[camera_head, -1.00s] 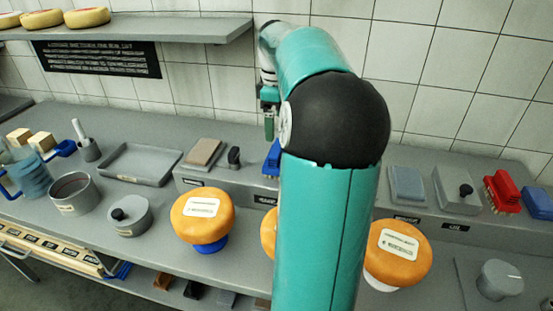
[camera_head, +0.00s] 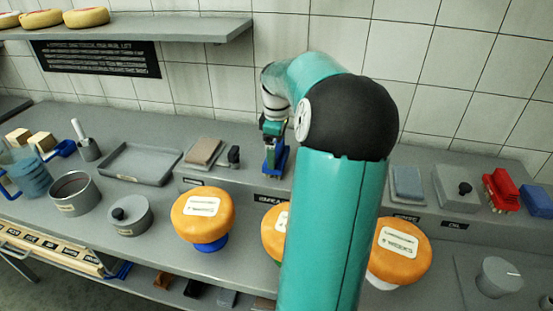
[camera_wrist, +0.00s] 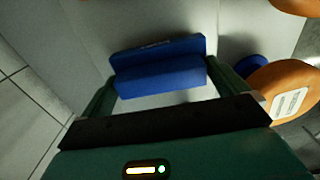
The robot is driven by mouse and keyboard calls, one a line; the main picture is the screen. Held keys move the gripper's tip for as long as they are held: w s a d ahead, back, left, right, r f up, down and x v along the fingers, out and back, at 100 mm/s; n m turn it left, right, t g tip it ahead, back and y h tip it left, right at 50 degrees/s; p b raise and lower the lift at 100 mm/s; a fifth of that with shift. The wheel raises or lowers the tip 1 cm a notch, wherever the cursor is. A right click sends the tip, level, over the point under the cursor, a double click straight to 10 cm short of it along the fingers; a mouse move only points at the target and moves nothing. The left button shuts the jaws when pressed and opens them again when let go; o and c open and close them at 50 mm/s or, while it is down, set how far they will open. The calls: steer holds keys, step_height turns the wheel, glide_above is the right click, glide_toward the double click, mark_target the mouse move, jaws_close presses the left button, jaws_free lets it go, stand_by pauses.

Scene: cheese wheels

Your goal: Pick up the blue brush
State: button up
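The blue brush (camera_head: 281,166), a blue block-like piece, sits on the raised grey ledge behind the worktop, partly hidden by my gripper in the head view. In the wrist view the blue brush (camera_wrist: 160,68) lies across the middle, its bristles not visible. My gripper (camera_head: 273,154) is right over it, pointing down. In the wrist view my gripper (camera_wrist: 167,85) is open, with one finger near each end of the brush. A gap shows at the right finger; whether the left finger touches cannot be told.
An orange cheese wheel (camera_head: 203,214) on a blue stand and another (camera_head: 400,250) stand in front of the ledge. A brown block (camera_head: 205,151) lies left of my gripper. A red brush (camera_head: 500,188) and another blue item (camera_head: 537,201) are at far right. The tiled wall is behind.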

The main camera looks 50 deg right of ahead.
steer(key=c, duration=0.7)
steer(key=shift+r, duration=0.85)
steer(key=a+r, duration=0.1)
steer(key=r, duration=0.1)
steer(key=s+a+r, duration=0.1)
steer(key=a+r, duration=0.2)
steer(key=r, duration=0.2)
steer(key=shift+s+a, duration=0.2)
steer(key=shift+a, duration=0.05)
steer(key=s+a+r, duration=0.1)
steer(key=a, duration=0.2)
steer(key=s+a+r, duration=0.1)
steer(key=a+r, duration=0.1)
steer(key=a, duration=0.1)
steer(key=s+a+r, duration=0.1)
steer(key=a, duration=0.1)
steer(key=shift+a+r, duration=0.2)
steer(key=shift+a, duration=0.2)
steer(key=o, duration=0.4)
steer(key=shift+c, duration=0.8)
